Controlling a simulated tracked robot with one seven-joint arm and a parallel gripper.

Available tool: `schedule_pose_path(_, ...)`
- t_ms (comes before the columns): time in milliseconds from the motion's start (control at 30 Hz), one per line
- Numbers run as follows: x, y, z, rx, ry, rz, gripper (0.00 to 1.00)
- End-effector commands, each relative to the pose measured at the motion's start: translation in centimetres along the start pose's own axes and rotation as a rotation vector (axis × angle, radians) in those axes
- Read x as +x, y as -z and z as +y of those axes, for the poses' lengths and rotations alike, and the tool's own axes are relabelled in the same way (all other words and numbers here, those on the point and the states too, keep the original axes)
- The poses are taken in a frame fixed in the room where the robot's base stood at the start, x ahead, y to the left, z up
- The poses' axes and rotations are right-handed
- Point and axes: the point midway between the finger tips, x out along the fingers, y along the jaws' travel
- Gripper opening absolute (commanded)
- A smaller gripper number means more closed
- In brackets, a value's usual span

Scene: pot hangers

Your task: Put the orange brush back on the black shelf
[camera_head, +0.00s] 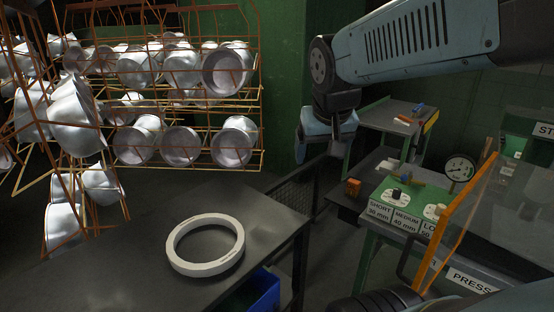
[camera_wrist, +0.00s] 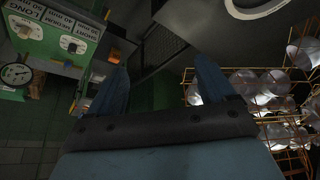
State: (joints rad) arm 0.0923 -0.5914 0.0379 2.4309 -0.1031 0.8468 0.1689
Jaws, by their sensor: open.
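A small orange block-like item (camera_head: 352,187) sits on a dark shelf (camera_head: 343,203) at the left side of the green-topped station. It is too small to tell for sure whether it is the brush. It also shows in the wrist view (camera_wrist: 113,56), beyond the left finger. My gripper (camera_head: 320,148) hangs in the air above and left of that shelf in the head view. In the wrist view my gripper (camera_wrist: 161,82) has its two blue fingers wide apart with nothing between them.
A dark table (camera_head: 140,240) holds a white ring (camera_head: 205,244). Wire racks (camera_head: 185,90) of metal pots stand at the left. A back bench (camera_head: 395,115) holds small tools. A blue bin (camera_head: 258,292) is below.

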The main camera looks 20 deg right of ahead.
Motion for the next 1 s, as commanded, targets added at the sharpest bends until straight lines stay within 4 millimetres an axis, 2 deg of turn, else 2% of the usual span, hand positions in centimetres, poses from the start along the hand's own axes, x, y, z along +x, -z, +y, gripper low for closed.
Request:
schedule_pose_path(100,-1.4,-2.5,-1.0,-0.067,0.058,0.017,0.83)
schedule_pose_path(300,-2.4,-4.9,-1.8,-0.134,0.117,0.029,0.83)
schedule_pose_path(867,-2.5,-5.2,-1.9,-0.144,0.126,0.03,0.83)
schedule_pose_path(1000,-2.5,-5.2,-1.9,-0.144,0.126,0.03,0.69)
